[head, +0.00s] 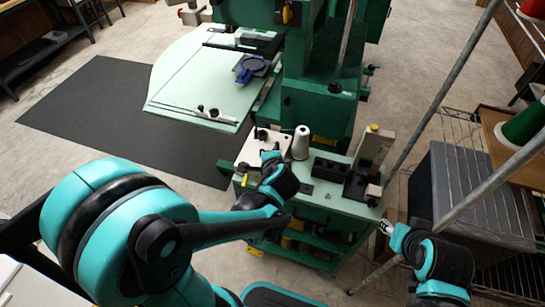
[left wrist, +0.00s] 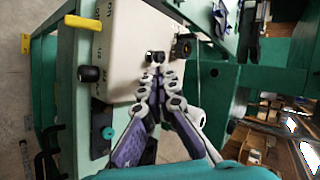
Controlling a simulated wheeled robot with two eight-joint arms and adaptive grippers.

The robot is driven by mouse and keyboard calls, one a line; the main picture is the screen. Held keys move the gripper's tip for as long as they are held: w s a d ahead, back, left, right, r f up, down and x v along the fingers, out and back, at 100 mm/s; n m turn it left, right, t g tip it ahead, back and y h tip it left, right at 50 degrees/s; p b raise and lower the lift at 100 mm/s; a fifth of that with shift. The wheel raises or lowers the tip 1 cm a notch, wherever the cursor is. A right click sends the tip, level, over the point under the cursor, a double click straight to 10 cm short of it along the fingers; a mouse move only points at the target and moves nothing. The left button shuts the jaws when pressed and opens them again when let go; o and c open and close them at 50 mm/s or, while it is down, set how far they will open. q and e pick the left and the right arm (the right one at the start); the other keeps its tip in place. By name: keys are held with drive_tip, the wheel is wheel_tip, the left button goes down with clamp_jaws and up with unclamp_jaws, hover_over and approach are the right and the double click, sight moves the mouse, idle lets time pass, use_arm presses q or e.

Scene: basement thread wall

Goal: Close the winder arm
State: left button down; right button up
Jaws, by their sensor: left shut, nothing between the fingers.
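The winder (head: 247,147), a cream box, sits at the left end of the green cart top. In the left wrist view its cream face (left wrist: 121,50) fills the upper middle, with a black knob (left wrist: 90,73) and a yellow-ended lever (left wrist: 83,22). Small black parts (left wrist: 183,47) stand at its far edge; I cannot tell which is the winder arm. My left gripper (head: 268,154) is at the winder's right side; its shut, empty fingertips (left wrist: 156,72) point at a small black piece (left wrist: 154,57). Contact is unclear. My right gripper (head: 386,228) is by the cart's right corner.
A white thread cone (head: 301,142) stands just right of the winder. A cream upright device (head: 372,150) stands at the cart's right end. The green machine column (head: 318,100) rises behind. A grey bin (head: 470,195) and slanted metal poles are at right.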

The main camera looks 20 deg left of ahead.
use_arm(q)
drive_tip(key=shift+a, duration=0.4)
drive_tip(key=shift+w+a, duration=0.15)
drive_tip(key=shift+a, duration=0.3)
idle(0.5)
